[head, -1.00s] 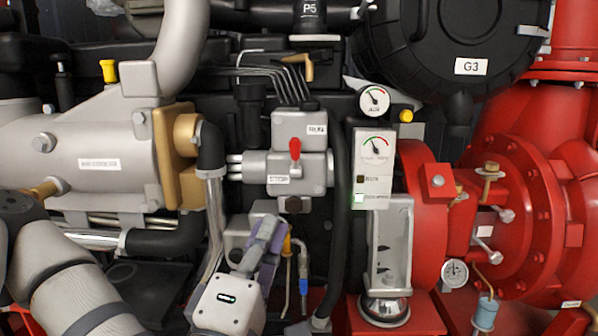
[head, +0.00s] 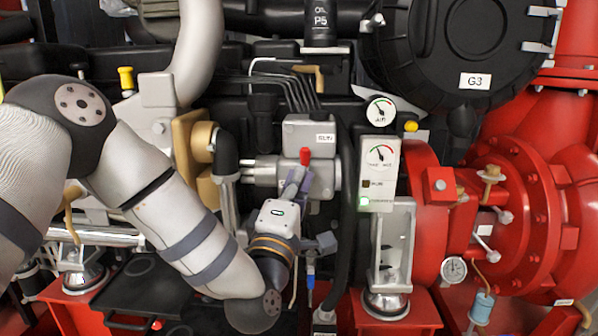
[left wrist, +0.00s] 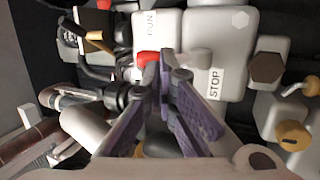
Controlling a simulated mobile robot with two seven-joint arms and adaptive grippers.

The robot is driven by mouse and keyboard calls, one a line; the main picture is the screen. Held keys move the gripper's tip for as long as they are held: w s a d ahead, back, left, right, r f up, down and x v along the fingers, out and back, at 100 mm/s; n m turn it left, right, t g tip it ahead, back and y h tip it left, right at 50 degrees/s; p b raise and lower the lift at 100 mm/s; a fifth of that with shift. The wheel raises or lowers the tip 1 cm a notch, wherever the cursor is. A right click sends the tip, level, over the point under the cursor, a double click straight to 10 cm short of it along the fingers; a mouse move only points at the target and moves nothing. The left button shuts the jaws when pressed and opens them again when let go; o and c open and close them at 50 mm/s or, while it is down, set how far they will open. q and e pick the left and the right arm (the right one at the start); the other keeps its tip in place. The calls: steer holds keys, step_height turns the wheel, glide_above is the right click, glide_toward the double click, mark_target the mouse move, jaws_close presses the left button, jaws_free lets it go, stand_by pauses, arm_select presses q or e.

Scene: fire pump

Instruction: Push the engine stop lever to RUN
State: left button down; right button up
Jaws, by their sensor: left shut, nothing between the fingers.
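The engine stop lever, with a red grip (head: 305,156), sits on the front of a grey housing (head: 308,130) in the head view. A RUN label (head: 325,138) is on the upper part of the housing. In the left wrist view the red grip (left wrist: 148,58) shows just beyond the fingers, between the RUN label (left wrist: 151,24) and the STOP label (left wrist: 214,82). My left gripper (head: 304,176) is shut and empty, its tips just below the red grip. It also shows in the left wrist view (left wrist: 166,75). Contact with the lever cannot be told. My right gripper is out of view.
A dark hose (head: 347,190) and a gauge panel (head: 379,170) stand right of the housing. A curved black pipe (head: 226,155) is to its left, thin metal lines (head: 300,92) above. Red pump casings (head: 520,200) fill the right side.

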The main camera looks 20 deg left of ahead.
arm_select(q)
steer(key=shift+w+r, duration=0.2)
steer(key=shift+w, duration=0.35)
